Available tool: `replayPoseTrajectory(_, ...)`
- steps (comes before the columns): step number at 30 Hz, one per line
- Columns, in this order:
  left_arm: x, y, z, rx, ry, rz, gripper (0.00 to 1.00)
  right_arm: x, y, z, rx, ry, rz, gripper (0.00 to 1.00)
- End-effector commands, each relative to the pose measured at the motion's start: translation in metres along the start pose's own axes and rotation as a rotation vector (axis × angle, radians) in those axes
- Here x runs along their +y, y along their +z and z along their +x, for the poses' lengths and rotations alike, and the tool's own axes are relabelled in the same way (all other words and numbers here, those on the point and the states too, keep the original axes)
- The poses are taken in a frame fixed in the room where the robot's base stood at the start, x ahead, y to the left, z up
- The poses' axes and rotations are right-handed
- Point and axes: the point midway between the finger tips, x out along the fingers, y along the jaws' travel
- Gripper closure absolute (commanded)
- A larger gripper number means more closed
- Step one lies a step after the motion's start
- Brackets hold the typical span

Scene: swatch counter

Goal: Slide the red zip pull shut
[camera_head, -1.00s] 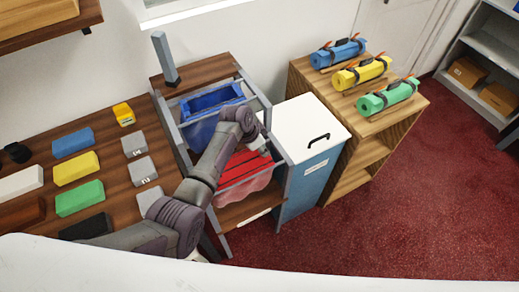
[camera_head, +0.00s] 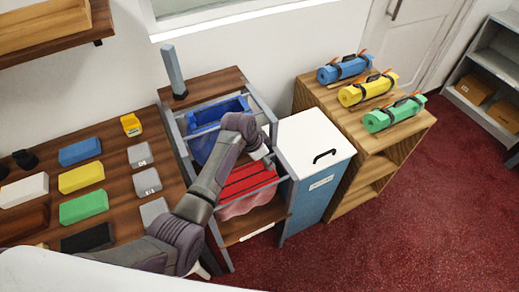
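The red zip pull cannot be made out at this size. My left arm reaches in from the lower left, across the stand. Its gripper (camera_head: 266,157) points down at the right, far end of the red pouch, close to the frame's right rail. I cannot tell whether it touches anything or whether its fingers are apart. My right gripper is not in view.
A white-topped blue bin (camera_head: 315,142) stands right beside the stand. A wooden shelf unit (camera_head: 389,139) holds blue, yellow and green rolls. A wooden counter (camera_head: 113,148) at left carries coloured blocks. Red carpet at right is free.

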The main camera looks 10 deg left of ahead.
Motion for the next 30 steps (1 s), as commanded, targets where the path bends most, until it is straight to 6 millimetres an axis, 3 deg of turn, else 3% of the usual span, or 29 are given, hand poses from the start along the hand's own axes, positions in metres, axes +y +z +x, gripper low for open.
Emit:
replayPoseTrajectory(6, -0.001, 0.000, -0.050, 0.002, -0.003, 0.001, 0.52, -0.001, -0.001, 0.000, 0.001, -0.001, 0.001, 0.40)
replayPoseTrajectory(12, -0.001, -0.001, -0.080, 0.002, -0.001, 0.001, 0.52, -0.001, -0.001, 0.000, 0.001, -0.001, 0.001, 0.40)
replayPoseTrajectory(18, 0.000, -0.001, -0.090, 0.000, 0.000, 0.000, 0.52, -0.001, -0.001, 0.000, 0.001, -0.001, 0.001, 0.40)
replayPoseTrajectory(30, 0.000, -0.001, -0.090, 0.001, 0.000, 0.000, 0.52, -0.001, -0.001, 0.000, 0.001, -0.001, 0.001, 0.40)
